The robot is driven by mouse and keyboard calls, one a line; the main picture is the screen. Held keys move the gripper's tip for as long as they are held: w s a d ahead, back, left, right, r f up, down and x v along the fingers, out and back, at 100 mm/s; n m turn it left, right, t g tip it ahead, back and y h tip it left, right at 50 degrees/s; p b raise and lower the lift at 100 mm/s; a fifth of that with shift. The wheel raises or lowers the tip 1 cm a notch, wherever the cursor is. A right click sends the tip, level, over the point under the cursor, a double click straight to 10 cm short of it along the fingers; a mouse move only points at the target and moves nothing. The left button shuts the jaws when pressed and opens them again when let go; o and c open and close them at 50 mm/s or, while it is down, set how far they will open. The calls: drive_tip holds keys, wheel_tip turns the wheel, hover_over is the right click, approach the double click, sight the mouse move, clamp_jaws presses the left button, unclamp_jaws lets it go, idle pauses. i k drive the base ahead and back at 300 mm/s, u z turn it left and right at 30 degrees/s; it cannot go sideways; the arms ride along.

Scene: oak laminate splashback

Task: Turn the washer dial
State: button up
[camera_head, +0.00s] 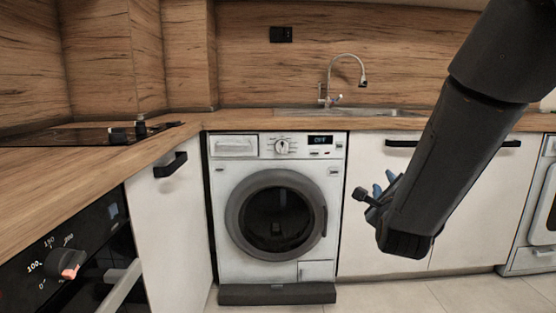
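The white washer (223,180) stands under the counter in the middle of the head view, with its round door shut. Its dial (282,146) is a small round knob on the top panel, between the detergent drawer (236,146) and a dark display (320,140) with small lit characters. My gripper (374,192) is to the right of the washer in the picture, lower than the dial and apart from it. It shows dark and bluish parts, partly hidden behind my arm. The gap between its fingers cannot be made out.
The wooden counter (185,135) runs above the washer and juts forward on the left, over an oven with a knob (66,264). White cabinets (365,250) with black handles stand right of the washer. A sink tap (345,75) stands behind. The space before the dial is clear.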

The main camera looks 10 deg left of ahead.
sight(281, 146)
drive_tip(key=k, duration=0.75)
drive_tip(key=u, duration=0.7)
drive_tip(key=i, duration=1.8)
drive_tip(key=z, duration=0.4)
